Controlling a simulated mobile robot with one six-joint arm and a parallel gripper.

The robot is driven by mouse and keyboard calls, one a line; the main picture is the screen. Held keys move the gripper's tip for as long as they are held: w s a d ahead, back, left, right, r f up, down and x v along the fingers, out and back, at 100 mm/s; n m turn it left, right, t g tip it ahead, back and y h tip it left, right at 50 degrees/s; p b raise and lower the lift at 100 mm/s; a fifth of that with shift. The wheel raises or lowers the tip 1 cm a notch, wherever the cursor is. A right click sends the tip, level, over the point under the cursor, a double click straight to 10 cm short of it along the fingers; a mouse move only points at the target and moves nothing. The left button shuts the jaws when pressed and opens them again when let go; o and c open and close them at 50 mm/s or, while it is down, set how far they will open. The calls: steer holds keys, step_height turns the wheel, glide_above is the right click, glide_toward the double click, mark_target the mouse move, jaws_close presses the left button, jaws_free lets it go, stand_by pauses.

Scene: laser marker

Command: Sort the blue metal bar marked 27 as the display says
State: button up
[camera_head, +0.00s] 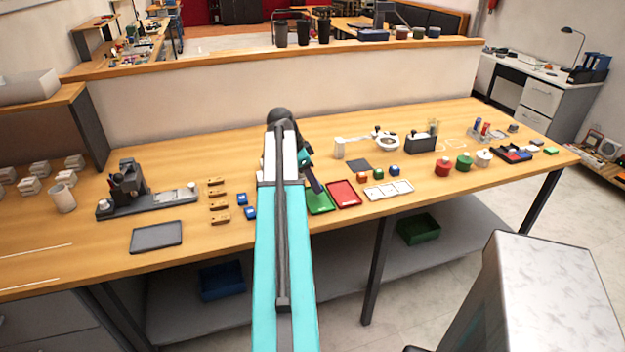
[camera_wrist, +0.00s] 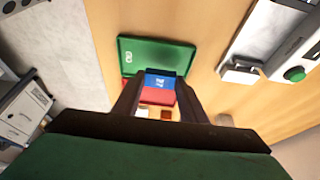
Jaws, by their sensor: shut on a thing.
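My gripper (camera_wrist: 160,88) is shut on the blue metal bar (camera_wrist: 161,80), which shows between the two dark fingers in the wrist view. White marking on its face is too small to read surely. The green tray (camera_wrist: 135,50) lies beyond the fingertips and has white marking at its left end. The red tray (camera_wrist: 157,98) shows between the fingers, below the bar. In the head view my arm reaches over the table and hides the bar. There the green tray (camera_head: 321,203) and the red tray (camera_head: 345,194) lie side by side. I cannot tell which object is the display.
Two blue blocks (camera_head: 249,212) and several wooden pieces (camera_head: 219,206) lie left of my arm. A dark flat slab (camera_head: 157,237) lies at the front left edge. A white slotted holder (camera_head: 388,190) lies right of the red tray. A machine with a green button (camera_wrist: 294,74) stands at the right.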

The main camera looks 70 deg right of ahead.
steer(key=shift+f+b, duration=0.55)
steer(key=shift+f, duration=0.85)
steer(key=shift+f, duration=0.4)
stand_by(1.3)
steer(key=o, duration=1.2)
steer(key=shift+o, duration=0.2)
steer(key=shift+w+a+r, duration=0.1)
steer(key=shift+r, duration=0.05)
steer(key=b+v, duration=0.2)
steer(key=v, duration=1.1)
steer(key=shift+r, duration=0.25)
steer(key=shift+a, duration=0.1)
